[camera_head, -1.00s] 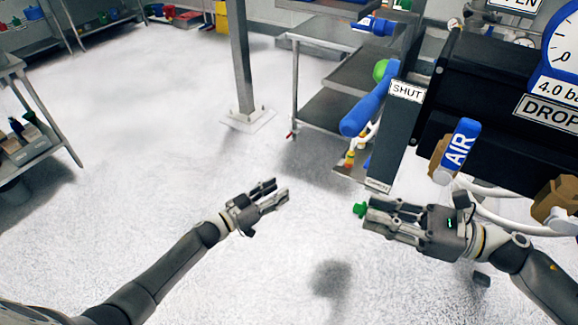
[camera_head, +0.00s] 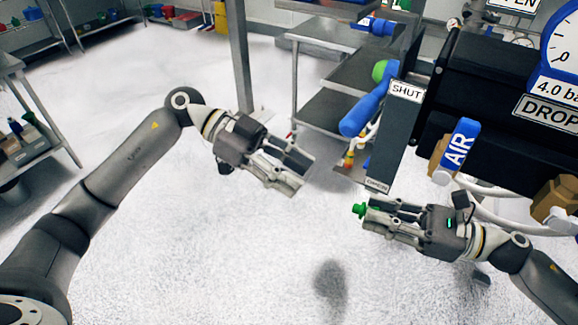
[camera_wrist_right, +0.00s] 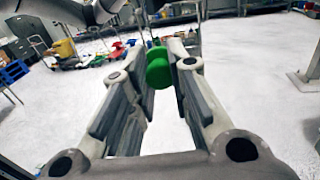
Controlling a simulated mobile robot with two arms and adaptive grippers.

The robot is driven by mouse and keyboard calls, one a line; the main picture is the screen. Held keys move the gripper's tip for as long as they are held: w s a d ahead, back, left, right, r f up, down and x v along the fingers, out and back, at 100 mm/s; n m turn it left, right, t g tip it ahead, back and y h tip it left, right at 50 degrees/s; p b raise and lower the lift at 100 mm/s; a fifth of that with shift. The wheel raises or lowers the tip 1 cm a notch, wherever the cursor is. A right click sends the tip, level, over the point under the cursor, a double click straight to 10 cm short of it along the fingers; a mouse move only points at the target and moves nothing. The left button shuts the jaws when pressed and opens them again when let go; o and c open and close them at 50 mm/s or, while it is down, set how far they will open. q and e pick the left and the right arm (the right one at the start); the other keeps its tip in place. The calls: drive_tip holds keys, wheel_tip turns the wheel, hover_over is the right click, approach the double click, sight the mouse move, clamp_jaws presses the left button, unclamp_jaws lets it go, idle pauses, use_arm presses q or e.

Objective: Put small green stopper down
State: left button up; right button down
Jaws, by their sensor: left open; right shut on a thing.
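The small green stopper (camera_head: 359,209) is at the tips of my right gripper (camera_head: 368,213), held in the air above the floor. In the right wrist view the stopper (camera_wrist_right: 158,70) sits between the two fingertips of the right gripper (camera_wrist_right: 163,62), which is shut on it. My left gripper (camera_head: 295,172) is open and empty, left of and a little higher in the picture than the right one. The left fingers point right and down. The two grippers are apart.
A black machine (camera_head: 490,95) with a SHUT label, a blue handle (camera_head: 365,108) and a blue AIR valve (camera_head: 459,143) stands right, close above my right arm. A metal shelf table (camera_head: 330,75) is behind. The floor (camera_head: 220,250) is clear at centre and left.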

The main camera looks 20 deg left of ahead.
use_arm(q)
drive_tip(key=w+x, duration=0.1)
drive_tip(key=x, duration=1)
drive_tip(key=shift+s+d, duration=0.25)
drive_tip(key=shift+s, duration=0.25)
drive_tip(key=shift+c, duration=0.2)
clamp_jaws()
use_arm(e)
drive_tip(key=c, duration=1.3)
unclamp_jaws()
drive_tip(key=shift+a, duration=0.1)
